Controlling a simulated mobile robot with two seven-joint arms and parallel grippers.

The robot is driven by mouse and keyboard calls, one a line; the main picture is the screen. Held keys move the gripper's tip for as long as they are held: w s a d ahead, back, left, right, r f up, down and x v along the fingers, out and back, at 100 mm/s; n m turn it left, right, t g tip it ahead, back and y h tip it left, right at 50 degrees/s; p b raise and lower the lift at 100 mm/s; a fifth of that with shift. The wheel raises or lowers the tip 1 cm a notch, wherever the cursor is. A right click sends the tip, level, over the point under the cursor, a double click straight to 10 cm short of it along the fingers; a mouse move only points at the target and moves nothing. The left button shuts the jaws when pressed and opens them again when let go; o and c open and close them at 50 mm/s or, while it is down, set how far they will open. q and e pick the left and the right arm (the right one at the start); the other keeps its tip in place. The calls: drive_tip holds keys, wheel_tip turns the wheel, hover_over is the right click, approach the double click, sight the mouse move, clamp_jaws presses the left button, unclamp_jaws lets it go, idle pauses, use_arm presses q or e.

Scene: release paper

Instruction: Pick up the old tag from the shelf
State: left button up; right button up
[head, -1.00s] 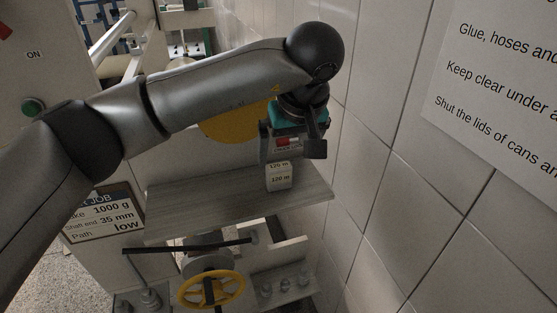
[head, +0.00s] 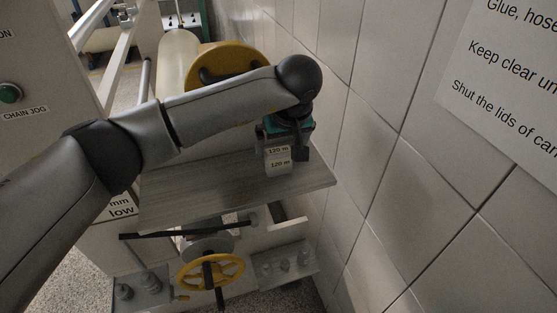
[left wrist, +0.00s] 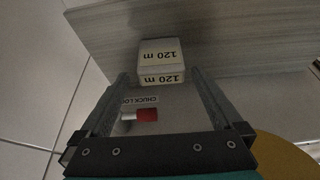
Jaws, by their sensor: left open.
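The old tag (head: 278,163) appears to be the small pale block printed "120 m" on two faces, standing on the grey wood-grain shelf (head: 215,180) near its right end. It also shows in the left wrist view (left wrist: 161,56), just at and beyond the fingertips. My left gripper (head: 284,152) is open, coming down over the tag from above. In the left wrist view its fingers (left wrist: 160,76) stand apart, one on each side of the block's near end. I cannot tell whether either finger touches it. My right gripper is not in view.
A tiled wall (head: 350,170) rises close to the right of the shelf. A yellow disc (head: 235,62) stands behind my arm. A yellow handwheel (head: 211,271) is below the shelf. A "CHUCK LOCK" label with a red-and-white part (left wrist: 140,114) lies behind the gripper.

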sight(279, 151)
use_arm(q)
drive_tip(key=x, duration=0.5)
drive_tip(key=shift+a+f, duration=0.1)
drive_tip(key=c, duration=1.3)
